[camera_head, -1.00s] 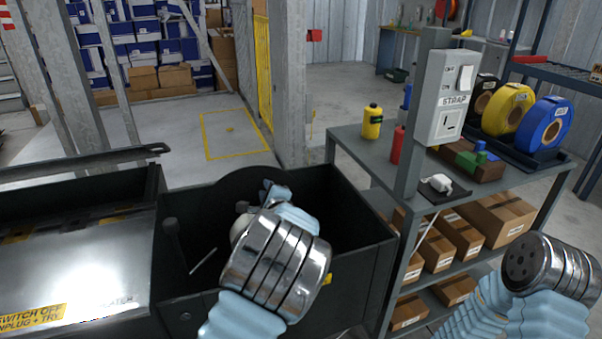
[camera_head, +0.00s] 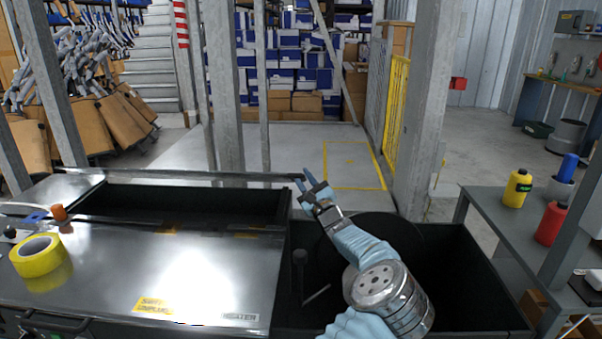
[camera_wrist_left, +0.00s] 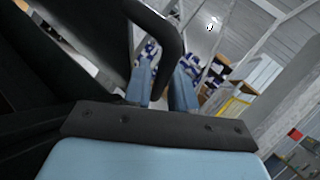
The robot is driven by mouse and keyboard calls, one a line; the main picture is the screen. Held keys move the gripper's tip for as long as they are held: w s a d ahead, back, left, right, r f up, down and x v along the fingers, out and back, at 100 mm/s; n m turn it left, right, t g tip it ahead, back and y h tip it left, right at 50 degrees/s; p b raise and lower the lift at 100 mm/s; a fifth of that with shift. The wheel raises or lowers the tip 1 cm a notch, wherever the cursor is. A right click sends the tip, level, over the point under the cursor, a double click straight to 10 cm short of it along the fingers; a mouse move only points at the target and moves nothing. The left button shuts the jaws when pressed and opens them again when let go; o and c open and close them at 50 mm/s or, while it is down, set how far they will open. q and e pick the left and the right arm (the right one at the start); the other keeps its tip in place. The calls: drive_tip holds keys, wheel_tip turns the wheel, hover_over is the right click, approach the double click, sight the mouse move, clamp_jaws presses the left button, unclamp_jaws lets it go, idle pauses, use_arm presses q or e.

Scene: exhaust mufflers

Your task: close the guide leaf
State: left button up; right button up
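A long, thin dark bar (camera_head: 200,175) runs along the back of the steel-topped machine (camera_head: 90,265), and looks like the guide leaf. It lies above a dark recess, and its right end is at my left gripper (camera_head: 307,181). The gripper's two fingers are apart. In the left wrist view, my left gripper (camera_wrist_left: 162,85) also shows open, with background visible between the fingers. My right gripper is not in view.
A black open bin (camera_head: 470,285) lies under my left arm, with a short upright post (camera_head: 299,270) at its left side. Yellow tape (camera_head: 38,255) sits on the machine top at left. A grey bench (camera_head: 490,205) with yellow and red bottles stands at right.

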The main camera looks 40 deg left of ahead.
use_arm(q)
drive_tip(key=shift+x, duration=1.2)
clamp_jaws()
